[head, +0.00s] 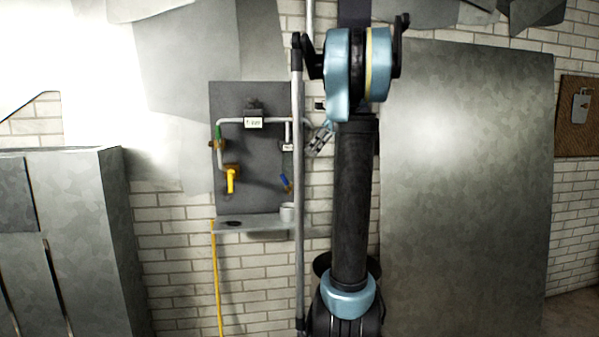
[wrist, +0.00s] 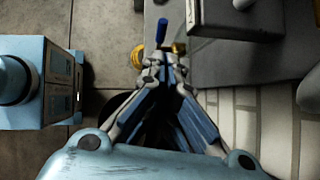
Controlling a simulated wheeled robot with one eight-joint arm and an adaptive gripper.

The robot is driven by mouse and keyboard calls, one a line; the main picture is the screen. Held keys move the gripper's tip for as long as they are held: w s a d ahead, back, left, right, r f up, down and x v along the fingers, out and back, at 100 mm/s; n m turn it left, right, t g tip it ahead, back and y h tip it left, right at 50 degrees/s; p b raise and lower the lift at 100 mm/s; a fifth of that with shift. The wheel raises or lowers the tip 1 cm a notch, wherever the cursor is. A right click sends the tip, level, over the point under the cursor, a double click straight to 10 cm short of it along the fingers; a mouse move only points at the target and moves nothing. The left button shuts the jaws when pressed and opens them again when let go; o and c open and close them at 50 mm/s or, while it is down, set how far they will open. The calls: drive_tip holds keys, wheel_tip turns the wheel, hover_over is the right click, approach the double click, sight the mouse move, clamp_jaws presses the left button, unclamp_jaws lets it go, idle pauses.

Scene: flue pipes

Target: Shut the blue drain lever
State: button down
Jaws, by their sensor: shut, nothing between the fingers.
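The blue drain lever (head: 285,182) is small and tilted, low on the right side of the grey wall panel, above the shelf. In the wrist view the blue lever (wrist: 162,31) shows just beyond my fingertips. My gripper (wrist: 167,66) is shut and empty, and a gap shows between it and the lever. In the head view my gripper (head: 316,147) is right of the grey vertical pole, up and right of the lever. The lever's pivot is too small to make out.
A yellow lever (head: 231,181) hangs from the pipework (head: 228,122) on the panel (head: 250,95). A shelf (head: 250,223) with a light cup (head: 287,212) is below. The vertical pole (head: 297,250) stands between panel and arm. Metal cabinets (head: 75,240) stand left.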

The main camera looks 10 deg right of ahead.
sight(286, 182)
drive_tip(key=s+d+f+t+y, duration=0.1)
drive_tip(key=d+f+y, duration=0.4)
drive_tip(key=shift+d+n, duration=0.35)
drive_tip(key=shift+n, duration=0.05)
drive_tip(key=shift+f, duration=0.1)
drive_tip(key=x, duration=1.4)
drive_tip(key=shift+s+a+r, duration=0.1)
drive_tip(key=shift+a+r, duration=0.1)
drive_tip(key=shift+a, duration=0.2)
drive_tip(key=shift+d, duration=0.15)
